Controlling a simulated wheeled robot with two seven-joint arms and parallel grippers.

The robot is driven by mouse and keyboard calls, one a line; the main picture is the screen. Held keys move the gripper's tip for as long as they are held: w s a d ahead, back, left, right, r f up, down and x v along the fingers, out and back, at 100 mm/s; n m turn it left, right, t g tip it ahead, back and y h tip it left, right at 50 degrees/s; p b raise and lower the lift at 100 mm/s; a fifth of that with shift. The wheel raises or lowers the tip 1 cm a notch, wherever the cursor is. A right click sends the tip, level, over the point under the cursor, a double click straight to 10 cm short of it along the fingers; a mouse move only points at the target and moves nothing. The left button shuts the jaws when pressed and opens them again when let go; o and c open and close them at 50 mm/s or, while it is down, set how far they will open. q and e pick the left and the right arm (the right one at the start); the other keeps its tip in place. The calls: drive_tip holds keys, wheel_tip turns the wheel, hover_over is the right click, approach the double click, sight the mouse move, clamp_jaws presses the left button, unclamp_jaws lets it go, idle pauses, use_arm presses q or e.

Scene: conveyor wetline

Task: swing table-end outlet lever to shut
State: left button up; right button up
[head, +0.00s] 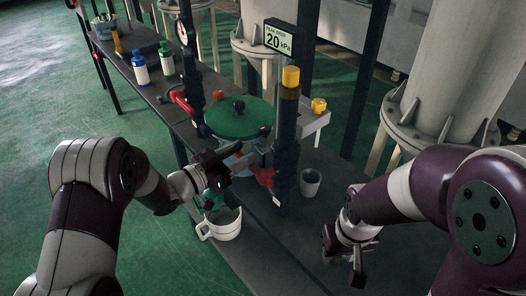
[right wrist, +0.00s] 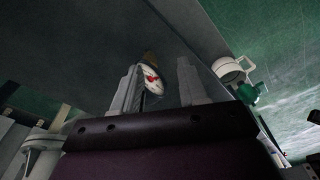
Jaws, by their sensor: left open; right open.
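My left gripper (head: 222,170) is open at the table's end, just above a white jug (head: 223,226). A small green part (head: 207,199) shows just above the jug's rim, partly behind the gripper; I cannot tell whether it is the outlet lever or its body. A red handle (head: 263,174) is to the right of the gripper, apart from it. In the right wrist view the jug (right wrist: 231,69) has a green part (right wrist: 252,94) beside it. My right gripper (head: 345,262) is open and empty over the dark surface at lower right; its fingers show in its wrist view (right wrist: 158,82).
A green round lid (head: 238,120) is behind the left gripper. A dark post with a yellow top (head: 290,78) and a grey cup (head: 310,182) stand to the right. Bottles (head: 140,68) stand on the far bench. A display (head: 279,40) reads 20 kPa.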

use_arm(q)
drive_tip(key=shift+s+f, duration=0.1)
drive_tip(key=shift+f, duration=0.15)
drive_tip(key=p+v, duration=0.1)
drive_tip(key=v, duration=0.5)
drive_tip(key=shift+s+a+r, duration=0.2)
drive_tip(key=shift+a, duration=0.1)
